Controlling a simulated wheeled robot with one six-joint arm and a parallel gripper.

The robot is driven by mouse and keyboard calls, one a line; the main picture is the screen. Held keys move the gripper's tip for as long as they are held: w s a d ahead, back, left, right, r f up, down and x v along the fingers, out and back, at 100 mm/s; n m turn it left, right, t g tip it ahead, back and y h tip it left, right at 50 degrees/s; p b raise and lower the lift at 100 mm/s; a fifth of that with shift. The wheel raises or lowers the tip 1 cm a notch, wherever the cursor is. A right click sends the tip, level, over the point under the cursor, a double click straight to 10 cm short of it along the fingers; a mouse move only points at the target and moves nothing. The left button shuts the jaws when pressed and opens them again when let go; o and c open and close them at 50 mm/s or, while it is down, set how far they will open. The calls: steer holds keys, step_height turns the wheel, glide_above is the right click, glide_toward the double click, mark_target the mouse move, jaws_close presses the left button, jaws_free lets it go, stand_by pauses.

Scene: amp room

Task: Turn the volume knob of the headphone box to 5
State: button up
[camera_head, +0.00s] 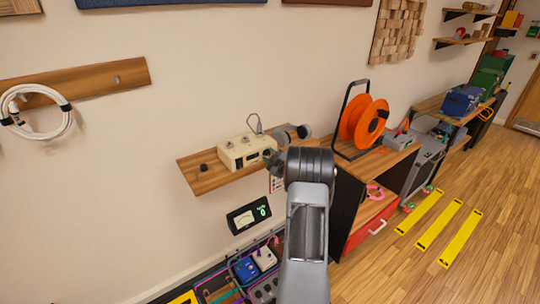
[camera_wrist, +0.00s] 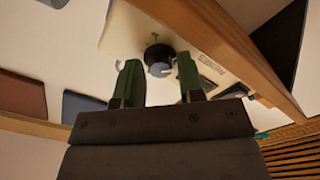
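The cream headphone box (camera_head: 240,151) sits on a wooden wall shelf, with small knobs or switches on its top. In the wrist view its cream face (camera_wrist: 205,30) fills the upper middle. A round black knob with a light pointer mark (camera_wrist: 160,62) stands out from that face. My gripper (camera_wrist: 159,76) is open, its two green fingers on either side of the knob. A narrow gap shows at the left finger; the right fingertip is very close to the knob, and I cannot tell if it touches. In the head view my arm and wrist hide the fingers and the knob.
The wooden shelf (camera_head: 205,180) also holds a small black knob-like item (camera_head: 204,167) at its left. Below hangs a dark meter panel (camera_head: 249,216) with a green digit, too small to read surely. An orange cable reel (camera_head: 366,122) stands on the bench at right.

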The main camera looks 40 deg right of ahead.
steer(key=shift+w, duration=0.2)
steer(key=shift+c, duration=0.2)
steer(key=c, duration=0.6)
